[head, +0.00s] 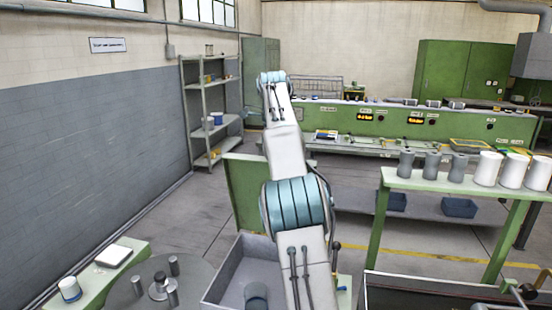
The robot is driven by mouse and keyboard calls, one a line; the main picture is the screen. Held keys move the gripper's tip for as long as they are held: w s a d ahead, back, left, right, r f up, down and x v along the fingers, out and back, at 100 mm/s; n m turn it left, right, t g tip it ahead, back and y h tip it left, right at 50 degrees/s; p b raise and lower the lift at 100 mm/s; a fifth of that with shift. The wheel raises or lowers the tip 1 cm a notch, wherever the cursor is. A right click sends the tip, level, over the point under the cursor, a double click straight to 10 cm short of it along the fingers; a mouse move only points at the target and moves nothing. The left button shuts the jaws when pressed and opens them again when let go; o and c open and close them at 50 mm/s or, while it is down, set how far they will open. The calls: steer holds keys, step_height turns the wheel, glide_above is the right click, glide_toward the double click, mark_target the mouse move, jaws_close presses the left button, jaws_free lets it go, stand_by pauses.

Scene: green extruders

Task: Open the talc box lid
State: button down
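I cannot tell for sure which thing is the talc box. A grey open-topped box (224,283) stands at the bottom centre, partly behind my arm, with a grey round vessel (256,294) inside. An upright green panel (244,188) stands behind it; I cannot tell if this is a lid. A dark container (420,291) with a pale rim is cut off at the bottom right. My arm rises through the middle of the head view and points away from me. My gripper does not show at its far end.
A green bench (451,184) on the right holds grey and white cylinders. A round grey table (196,289) with metal cylinders and a narrow green table (92,279) are at the lower left. A green control console (385,124) and grey shelves (212,115) stand farther back. The left floor is clear.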

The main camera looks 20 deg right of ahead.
steer(key=shift+d+f, duration=0.1)
steer(key=shift+f, duration=0.35)
steer(key=c, duration=1.8)
jaws_free()
steer(key=o, duration=0.3)
steer(key=shift+w+d+f, duration=0.1)
steer(key=shift+w+d, duration=0.05)
steer(key=shift+o, duration=0.2)
steer(key=shift+w, duration=0.15)
steer(key=shift+s+r, duration=0.2)
steer(key=shift+r, duration=0.1)
